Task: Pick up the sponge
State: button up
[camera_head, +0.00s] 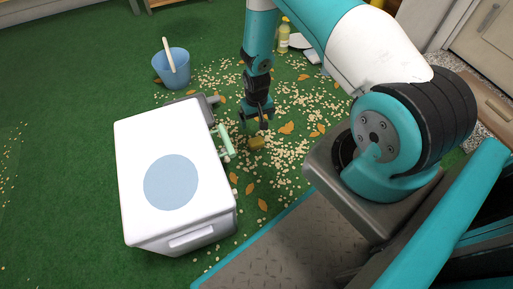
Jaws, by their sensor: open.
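A small yellow-brown block that looks like the sponge (256,142) lies on the green floor, to the right of the white box, among scattered pale flakes. My gripper (264,126) points down just above and slightly to the right of it in the picture. Its fingers are open and look empty. The gap between fingertips and sponge is too small to judge from this view.
A white box (137,150) with a blue disc on its lid stands left of the sponge. A pale green object (225,140) lies at its right side. Orange leaves (287,128) are scattered around. A blue bucket (172,75) and a yellow bottle (283,38) stand farther back.

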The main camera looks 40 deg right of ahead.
jog(key=b, duration=0.5)
send_near(256, 141)
notch_tip(256, 141, down, 6)
jog(key=shift+s+r, duration=0.15)
jog(key=shift+r, duration=0.1)
jog(key=f+b, duration=0.5)
jog(key=shift+w, duration=0.2)
jog(key=shift+c, duration=0.3)
jog(key=c, duration=0.9)
